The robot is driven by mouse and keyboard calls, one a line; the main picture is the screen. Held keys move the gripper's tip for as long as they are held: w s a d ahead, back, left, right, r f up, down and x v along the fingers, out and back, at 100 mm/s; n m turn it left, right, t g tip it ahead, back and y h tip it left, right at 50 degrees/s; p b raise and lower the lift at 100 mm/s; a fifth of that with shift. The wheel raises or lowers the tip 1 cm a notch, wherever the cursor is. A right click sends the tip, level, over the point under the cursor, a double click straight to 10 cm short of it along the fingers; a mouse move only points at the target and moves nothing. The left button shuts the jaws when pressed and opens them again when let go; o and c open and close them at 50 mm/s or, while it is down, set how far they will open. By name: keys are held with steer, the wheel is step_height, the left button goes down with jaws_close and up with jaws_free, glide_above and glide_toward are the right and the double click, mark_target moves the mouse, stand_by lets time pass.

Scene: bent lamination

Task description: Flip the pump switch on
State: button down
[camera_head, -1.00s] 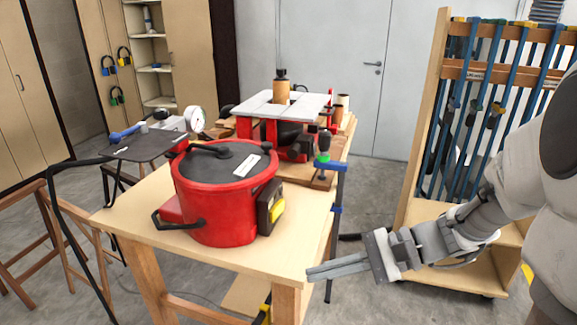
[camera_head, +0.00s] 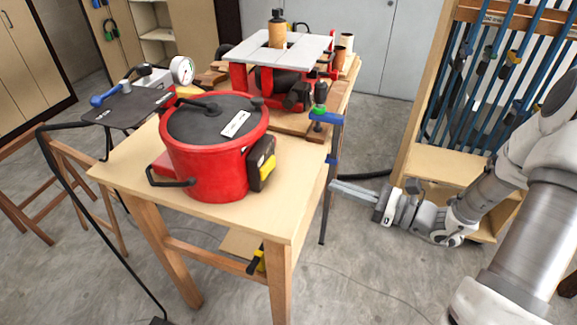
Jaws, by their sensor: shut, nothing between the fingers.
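My gripper (camera_head: 334,185) is shut and empty, just right of the wooden worktable, by the dark upright bar below the clamp. I see no clearly marked pump switch. A small platform on the left carries a white gauge (camera_head: 182,70) and a blue-handled part (camera_head: 108,96), possibly the pump; no switch can be told there.
A red pot (camera_head: 205,160) with a black lid stands on the worktable (camera_head: 240,210). A clamp (camera_head: 322,117) grips its right edge. Behind stands a red machine with a grey top (camera_head: 285,48). A clamp rack (camera_head: 480,90) is at right. Open floor lies in front.

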mark_target(274, 164)
steer(key=x, duration=1.4)
steer(key=shift+p, duration=0.4)
